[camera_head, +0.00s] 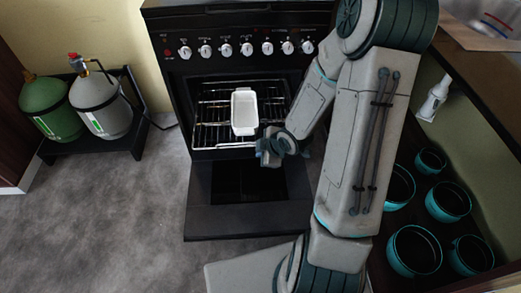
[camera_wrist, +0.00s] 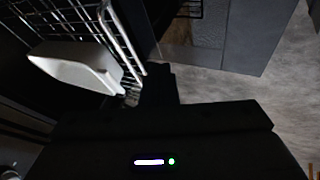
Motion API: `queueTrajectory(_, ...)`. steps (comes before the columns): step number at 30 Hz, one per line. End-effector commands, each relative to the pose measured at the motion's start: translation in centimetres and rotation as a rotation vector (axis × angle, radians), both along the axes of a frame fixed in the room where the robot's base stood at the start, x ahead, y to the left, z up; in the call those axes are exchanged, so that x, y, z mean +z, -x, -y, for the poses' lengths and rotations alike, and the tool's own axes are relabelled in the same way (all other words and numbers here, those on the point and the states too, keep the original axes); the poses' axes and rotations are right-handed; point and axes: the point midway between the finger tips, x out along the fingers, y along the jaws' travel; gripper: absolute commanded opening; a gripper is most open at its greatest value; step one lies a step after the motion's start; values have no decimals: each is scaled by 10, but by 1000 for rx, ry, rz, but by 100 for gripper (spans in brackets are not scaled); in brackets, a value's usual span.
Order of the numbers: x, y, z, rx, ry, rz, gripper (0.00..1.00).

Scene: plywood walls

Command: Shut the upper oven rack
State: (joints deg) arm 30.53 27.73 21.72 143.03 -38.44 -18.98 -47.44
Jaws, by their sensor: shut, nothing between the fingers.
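The black oven (camera_head: 178,100) stands with its door (camera_head: 240,218) lowered open. The upper rack (camera_head: 211,133) is a wire grid that sticks out of the cavity, with a white rectangular dish (camera_head: 243,110) on it. In the wrist view the rack's front bars (camera_wrist: 125,35) and the white dish (camera_wrist: 75,65) are at the upper left. My gripper (camera_head: 268,148) is shut and empty, at the front right of the rack and above the open door. In the wrist view its dark fingers (camera_wrist: 158,85) are close to the rack's front edge; I cannot tell whether they touch.
Gas cylinders, one green (camera_head: 52,108) and one grey (camera_head: 100,105), stand on a black stand at the left. Several teal-rimmed pots (camera_head: 413,250) are on a low shelf at the right. The grey floor (camera_head: 120,220) at the left front is clear.

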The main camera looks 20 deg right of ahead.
Motion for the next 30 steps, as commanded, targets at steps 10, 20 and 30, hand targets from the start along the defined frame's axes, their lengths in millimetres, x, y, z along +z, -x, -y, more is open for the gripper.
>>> queueTrajectory(10, -12, -38, 5, 0, -1, 1, 0)
queueTrajectory(20, -12, -42, 6, 1, 0, 1, 0)
queueTrajectory(30, -9, -55, 19, -21, -1, 0, 0)
